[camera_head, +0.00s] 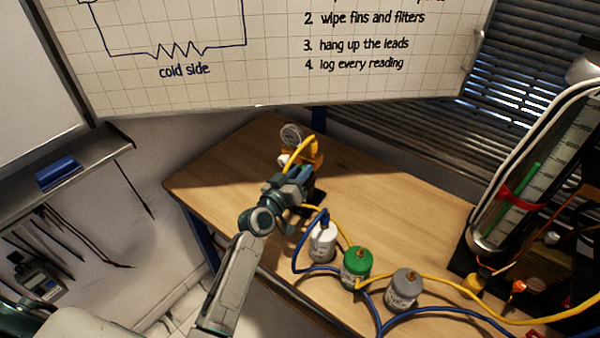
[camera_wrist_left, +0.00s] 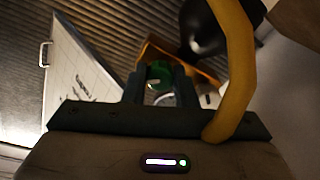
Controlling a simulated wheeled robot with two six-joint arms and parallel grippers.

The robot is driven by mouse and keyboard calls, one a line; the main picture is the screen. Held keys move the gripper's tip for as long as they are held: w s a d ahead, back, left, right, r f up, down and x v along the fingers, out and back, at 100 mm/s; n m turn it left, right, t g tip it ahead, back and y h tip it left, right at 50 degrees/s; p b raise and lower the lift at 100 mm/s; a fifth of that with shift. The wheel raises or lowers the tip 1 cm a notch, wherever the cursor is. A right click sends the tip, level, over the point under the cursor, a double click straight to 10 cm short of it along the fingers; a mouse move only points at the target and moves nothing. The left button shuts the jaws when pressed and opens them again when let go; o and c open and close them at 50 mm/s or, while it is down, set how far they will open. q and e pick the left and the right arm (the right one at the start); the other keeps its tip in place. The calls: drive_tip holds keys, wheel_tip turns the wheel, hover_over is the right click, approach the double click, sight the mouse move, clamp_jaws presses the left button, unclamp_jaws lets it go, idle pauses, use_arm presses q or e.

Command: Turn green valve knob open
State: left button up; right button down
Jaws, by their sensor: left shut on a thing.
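The green valve knob (camera_wrist_left: 158,72) shows in the left wrist view, between the two fingers of my left gripper (camera_wrist_left: 159,82). The fingers are shut on it. In the head view my left gripper (camera_head: 303,178) reaches to the yellow gauge rig (camera_head: 313,152) on the bench and covers the knob there. The rig carries a round gauge (camera_head: 292,135), its face too small to read. A yellow hose (camera_wrist_left: 238,70) passes close by the gripper on the right of the wrist view. My right gripper is in neither view.
On the wooden bench (camera_head: 400,207) stand a white canister (camera_head: 322,245), a green canister (camera_head: 356,268) and a grey canister (camera_head: 403,290), with blue and yellow hoses around them. A tall scale device (camera_head: 530,170) stands at right. A whiteboard (camera_head: 270,60) hangs behind. The bench's middle right is clear.

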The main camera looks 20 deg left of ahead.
use_arm(q)
drive_tip(key=n+p, duration=0.1)
drive_tip(key=n, duration=0.4)
drive_tip(key=shift+n, duration=0.3)
drive_tip(key=n, duration=0.3)
drive_tip(key=shift+p, duration=0.3)
drive_tip(key=shift+n, duration=1.2)
drive_tip(key=o, duration=1)
drive_tip(key=shift+s+f, duration=0.1)
drive_tip(key=b+v, duration=0.1)
drive_tip(key=v, duration=0.9)
drive_tip(key=shift+s, duration=0.3)
